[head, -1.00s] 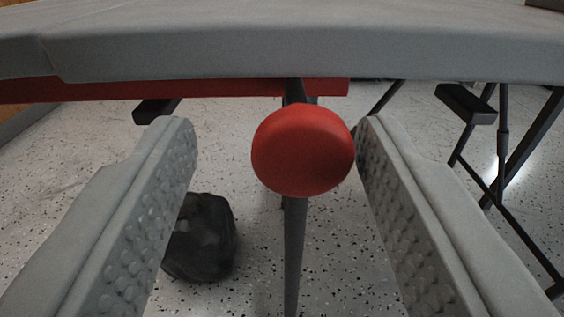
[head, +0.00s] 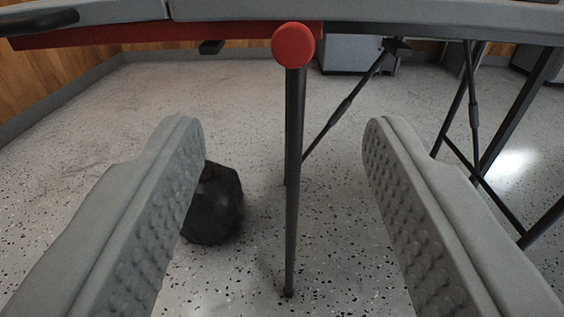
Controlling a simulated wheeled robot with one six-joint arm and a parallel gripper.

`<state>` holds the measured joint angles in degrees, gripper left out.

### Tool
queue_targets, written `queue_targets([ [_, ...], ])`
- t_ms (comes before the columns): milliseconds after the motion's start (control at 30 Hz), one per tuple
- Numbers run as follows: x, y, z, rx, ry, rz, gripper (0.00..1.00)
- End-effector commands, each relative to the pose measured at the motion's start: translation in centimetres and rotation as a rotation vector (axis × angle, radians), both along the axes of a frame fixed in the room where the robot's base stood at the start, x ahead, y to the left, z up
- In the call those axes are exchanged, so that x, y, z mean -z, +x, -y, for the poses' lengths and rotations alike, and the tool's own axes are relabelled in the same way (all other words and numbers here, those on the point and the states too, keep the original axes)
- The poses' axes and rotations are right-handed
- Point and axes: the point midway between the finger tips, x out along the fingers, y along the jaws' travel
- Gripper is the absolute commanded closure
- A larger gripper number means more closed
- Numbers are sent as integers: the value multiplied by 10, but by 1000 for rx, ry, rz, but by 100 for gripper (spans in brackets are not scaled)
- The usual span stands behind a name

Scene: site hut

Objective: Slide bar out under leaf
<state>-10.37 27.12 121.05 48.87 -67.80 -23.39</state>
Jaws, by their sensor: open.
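A red bar (head: 160,34) runs along under the edge of the grey table leaf (head: 420,16). A round red knob (head: 293,45) sits in front of the bar's right part, at the top of a dark leg (head: 294,180). My gripper (head: 284,140) is open and empty. Its two grey padded fingers stand wide apart, with the knob above and beyond the fingertips. Neither finger touches the knob or the bar. A seam in the leaf's edge (head: 168,10) shows at the upper left.
A black rounded object (head: 214,205) is on the speckled floor, partly behind my left finger. Dark folding legs and braces (head: 470,110) stand at the right. A grey box-like piece (head: 357,53) is at the back. Open floor lies between the legs.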

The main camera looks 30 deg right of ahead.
Motion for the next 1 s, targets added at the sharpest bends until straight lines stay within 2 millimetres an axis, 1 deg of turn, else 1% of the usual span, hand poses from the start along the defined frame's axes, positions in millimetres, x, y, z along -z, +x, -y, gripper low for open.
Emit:
queue_targets([
  [33, 0, -8, -6, -1, 1, -1, 50],
  [100, 0, -17, -12, -1, -1, 1, 50],
  [200, 0, -27, -19, -2, 0, 0, 50],
  [333, 0, -35, -25, -1, 0, 0, 50],
  [467, 0, -38, -26, 0, 0, 0, 50],
  [867, 0, -38, -26, 0, 0, 0, 50],
  [967, -7, -39, -26, -8, 7, 4, 50],
  [1000, -13, -39, -26, -16, 12, 8, 50],
])
